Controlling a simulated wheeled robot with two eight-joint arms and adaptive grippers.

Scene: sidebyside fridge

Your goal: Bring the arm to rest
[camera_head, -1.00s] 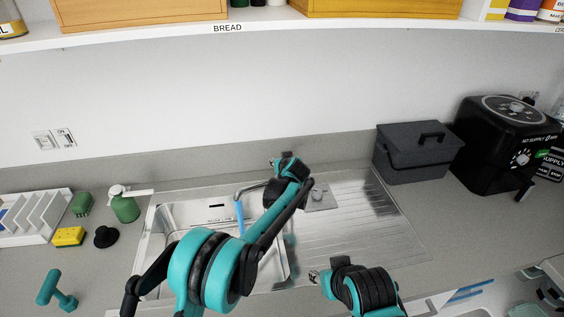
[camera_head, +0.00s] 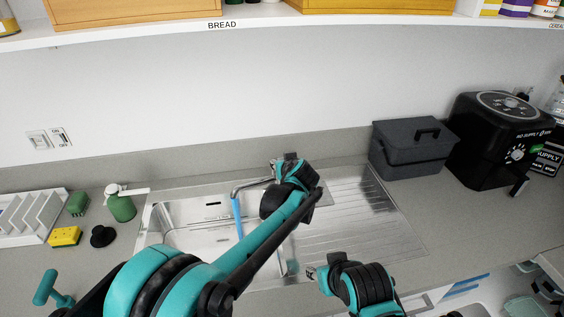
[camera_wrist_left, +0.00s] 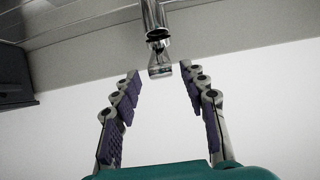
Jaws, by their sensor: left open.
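My left arm reaches from the bottom left over the sink, its wrist beside the metal tap (camera_head: 252,184). My left gripper shows in the left wrist view (camera_wrist_left: 161,74), open and empty. The end of the tap (camera_wrist_left: 156,35) appears in the gap between its fingertips there; I cannot tell how far beyond them it is. In the head view the left fingers are mostly hidden behind the wrist. My right gripper (camera_head: 314,274) is low in the middle, mostly hidden by its own arm, so its fingers cannot be read.
The steel sink (camera_head: 165,235) has a blue stream or strip (camera_head: 238,215) under the tap. A soap bottle (camera_head: 121,206), yellow sponge (camera_head: 65,236) and white rack (camera_head: 28,218) stand left. A grey box (camera_head: 405,155) and black air fryer (camera_head: 490,150) stand right.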

